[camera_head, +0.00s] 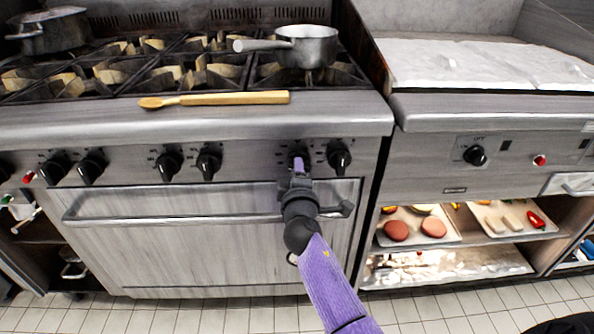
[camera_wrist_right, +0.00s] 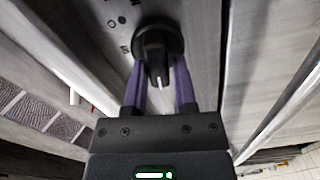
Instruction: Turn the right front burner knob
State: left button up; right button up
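The range front carries a row of black knobs. My right gripper (camera_head: 298,167) is at the second knob from the right, which it mostly hides in the head view. In the right wrist view this knob (camera_wrist_right: 158,50) has a round base and a raised grip pointing toward the gripper. The two purple fingers of my right gripper (camera_wrist_right: 159,80) stand apart, one on each side of the grip, with narrow gaps showing; contact is not clear. The rightmost knob (camera_head: 339,156) is just beside the gripper. My left gripper is not in view.
An oven door handle (camera_head: 170,217) runs below the knobs, behind my right wrist. A saucepan (camera_head: 305,46) and a wooden spoon (camera_head: 215,99) are on the range top. A griddle with its own knob (camera_head: 474,155) stands right, above shelves with food trays (camera_head: 447,239).

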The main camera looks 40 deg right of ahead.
jog(key=shift+o, duration=1.6)
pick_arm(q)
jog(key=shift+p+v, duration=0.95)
pick_arm(e)
jog(key=v, duration=1)
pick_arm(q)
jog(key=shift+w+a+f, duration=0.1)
